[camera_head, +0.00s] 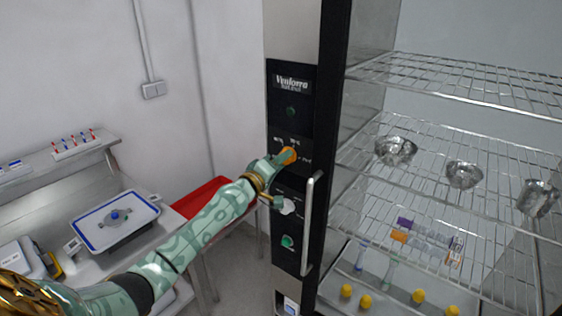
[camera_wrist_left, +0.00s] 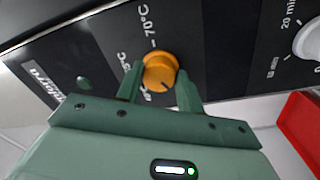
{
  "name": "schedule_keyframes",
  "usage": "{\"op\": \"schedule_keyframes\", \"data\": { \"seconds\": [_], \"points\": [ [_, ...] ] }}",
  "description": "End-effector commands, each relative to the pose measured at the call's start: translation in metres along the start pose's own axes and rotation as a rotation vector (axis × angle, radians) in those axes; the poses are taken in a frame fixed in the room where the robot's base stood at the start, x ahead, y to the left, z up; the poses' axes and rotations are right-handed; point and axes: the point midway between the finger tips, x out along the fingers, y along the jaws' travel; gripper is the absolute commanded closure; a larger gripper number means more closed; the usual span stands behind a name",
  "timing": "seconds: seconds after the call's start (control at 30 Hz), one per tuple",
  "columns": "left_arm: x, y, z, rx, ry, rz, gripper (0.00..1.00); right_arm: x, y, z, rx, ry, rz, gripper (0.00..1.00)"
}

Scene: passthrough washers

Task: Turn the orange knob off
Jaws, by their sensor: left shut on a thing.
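The orange knob (camera_head: 289,154) sits on the black control panel (camera_head: 291,84) of the washer. In the left wrist view the orange knob (camera_wrist_left: 160,72) shows between the two green fingers, its dark pointer mark toward the lower part of its face. My left gripper (camera_head: 281,160) reaches the panel from the left and is shut on the knob; in the left wrist view my left gripper (camera_wrist_left: 158,86) has a finger on each side of it. Temperature markings stand around the knob, partly hidden by the fingers. My right gripper is not in view.
Wire shelves (camera_head: 450,135) with metal bowls (camera_head: 395,150) stand at right. A red bin (camera_head: 201,196) and a bench with a scale (camera_head: 117,221) are at left.

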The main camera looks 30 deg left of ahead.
Motion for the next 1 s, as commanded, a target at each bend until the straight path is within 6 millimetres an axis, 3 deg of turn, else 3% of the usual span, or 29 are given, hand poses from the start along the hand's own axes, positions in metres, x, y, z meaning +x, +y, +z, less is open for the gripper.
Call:
{"op": "schedule_keyframes", "data": {
  "seconds": [0.57,0.6,0.67,1.0],
  "points": [
    [0.0001,0.0003,-0.0002,-0.039,0.004,0.000,0.86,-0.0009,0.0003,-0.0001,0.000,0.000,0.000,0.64],
    [0.0001,0.0003,-0.0002,-0.039,0.004,0.001,0.60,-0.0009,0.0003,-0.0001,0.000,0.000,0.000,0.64],
    [0.0001,0.0003,-0.0002,-0.038,0.004,0.000,0.43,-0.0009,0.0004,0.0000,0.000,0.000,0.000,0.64],
    [-0.0024,0.0004,-0.0002,-0.036,0.003,0.000,0.41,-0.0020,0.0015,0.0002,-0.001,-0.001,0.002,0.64]
  ]
}}
